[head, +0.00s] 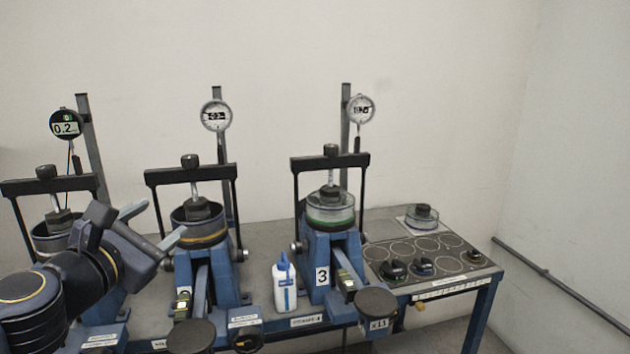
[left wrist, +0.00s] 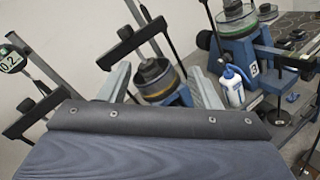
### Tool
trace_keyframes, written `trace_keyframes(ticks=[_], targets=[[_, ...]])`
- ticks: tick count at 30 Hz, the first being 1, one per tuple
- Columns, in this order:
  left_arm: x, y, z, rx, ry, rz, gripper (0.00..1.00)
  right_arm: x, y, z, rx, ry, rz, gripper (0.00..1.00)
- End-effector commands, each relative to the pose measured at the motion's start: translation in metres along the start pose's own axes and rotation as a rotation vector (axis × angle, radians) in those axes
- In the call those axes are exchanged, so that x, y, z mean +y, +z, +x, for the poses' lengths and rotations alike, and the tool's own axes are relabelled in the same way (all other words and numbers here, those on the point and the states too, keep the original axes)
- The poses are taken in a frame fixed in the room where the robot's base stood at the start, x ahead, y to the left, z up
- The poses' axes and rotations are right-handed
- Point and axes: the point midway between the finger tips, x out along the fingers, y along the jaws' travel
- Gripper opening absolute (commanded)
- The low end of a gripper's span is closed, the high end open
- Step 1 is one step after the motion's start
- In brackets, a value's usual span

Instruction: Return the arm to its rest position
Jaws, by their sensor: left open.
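My left arm comes in from the left in the head view. Its gripper (head: 153,224) is open, with two pale fingers spread apart and nothing seen between them. It is in front of the left and middle lever frames and hides part of the left one (head: 50,185). In the left wrist view the gripper (left wrist: 160,86) points toward the middle frame's round cell (left wrist: 155,78), which shows between the fingers. I cannot tell whether it touches anything. The middle lever frame (head: 192,173) and right lever frame (head: 330,160) stand upright. My right gripper is not in view.
A white bottle with a blue cap (head: 285,286) stands between the middle and right frames. Dial gauges (head: 216,115) rise on posts behind. A side table (head: 440,255) at right holds a clear dish (head: 421,216) and dark weights (head: 394,270). Free air lies above the frames.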

Motion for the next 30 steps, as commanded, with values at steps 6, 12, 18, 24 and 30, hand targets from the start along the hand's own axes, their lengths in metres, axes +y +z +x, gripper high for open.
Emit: trace_keyframes(ticks=[6, 12, 18, 24, 30], targets=[[-0.054, -0.019, -0.038, -0.026, -0.212, 0.518, 0.57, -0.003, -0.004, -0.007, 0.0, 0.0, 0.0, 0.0], [-0.122, -0.067, -0.096, -0.099, -0.521, 1.114, 0.57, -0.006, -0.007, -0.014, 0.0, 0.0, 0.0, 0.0], [-0.18, -0.138, -0.172, -0.254, -0.915, 1.656, 0.57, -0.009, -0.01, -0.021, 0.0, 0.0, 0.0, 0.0], [-0.199, -0.17, -0.21, -0.359, -1.11, 1.852, 0.57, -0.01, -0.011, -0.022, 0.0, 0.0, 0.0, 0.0], [-0.2, -0.173, -0.213, -0.37, -1.128, 1.869, 0.57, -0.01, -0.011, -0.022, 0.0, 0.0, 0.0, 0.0]])
